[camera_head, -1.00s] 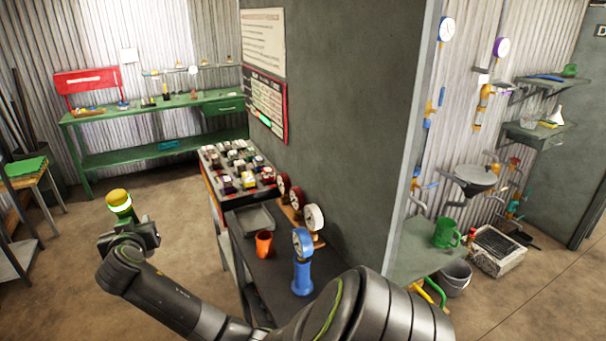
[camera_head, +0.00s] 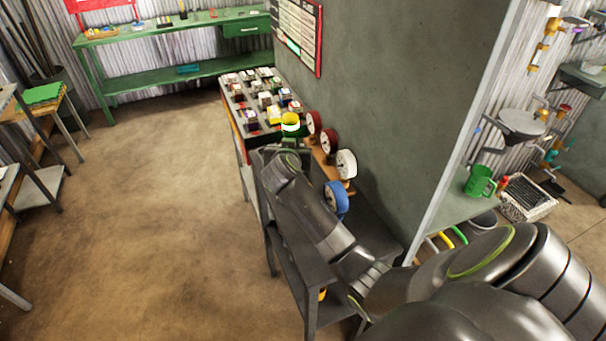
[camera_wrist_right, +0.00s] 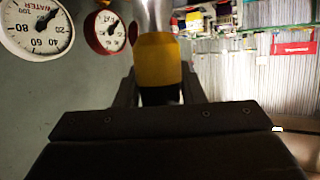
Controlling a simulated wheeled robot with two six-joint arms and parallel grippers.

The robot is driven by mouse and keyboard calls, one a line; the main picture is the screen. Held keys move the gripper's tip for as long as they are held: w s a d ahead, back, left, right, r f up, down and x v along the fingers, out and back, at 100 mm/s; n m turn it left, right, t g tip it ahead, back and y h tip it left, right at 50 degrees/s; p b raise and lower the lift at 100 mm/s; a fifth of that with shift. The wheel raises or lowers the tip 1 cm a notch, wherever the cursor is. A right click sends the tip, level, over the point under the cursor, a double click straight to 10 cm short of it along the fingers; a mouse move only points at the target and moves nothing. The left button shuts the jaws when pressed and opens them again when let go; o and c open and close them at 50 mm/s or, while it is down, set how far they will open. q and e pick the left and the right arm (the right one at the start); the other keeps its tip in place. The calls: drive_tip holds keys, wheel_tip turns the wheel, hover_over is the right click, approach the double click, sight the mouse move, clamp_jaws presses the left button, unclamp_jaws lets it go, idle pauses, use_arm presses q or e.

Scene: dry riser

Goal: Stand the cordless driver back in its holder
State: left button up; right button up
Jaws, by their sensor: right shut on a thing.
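My right gripper (camera_head: 291,138) is shut on a yellow-topped thing (camera_head: 290,122), which I take to be the cordless driver. In the right wrist view it has a yellow band (camera_wrist_right: 158,60), a silvery part above and a dark part below, between the fingers. It is above the dark side table (camera_head: 375,228), by the front edge of the crowded tray (camera_head: 240,118). I cannot make out the holder; my arm hides much of the table top. My left gripper is not in view.
Red and white gauges (camera_head: 346,164) stand along the wall side, with a blue gauge (camera_head: 336,198) beside my forearm. The grey wall (camera_head: 400,90) is close on the right. A green mug (camera_head: 480,182) stands on a shelf further right.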

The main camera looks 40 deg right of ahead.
wheel_tip(320, 180, down, 7)
drive_tip(key=shift+a+r+p, duration=0.1)
drive_tip(key=shift+r+p, duration=0.1)
drive_tip(key=shift+p, duration=0.35)
drive_tip(key=shift+f, duration=0.35)
drive_tip(key=shift+f, duration=0.1)
drive_tip(key=o, duration=1.2)
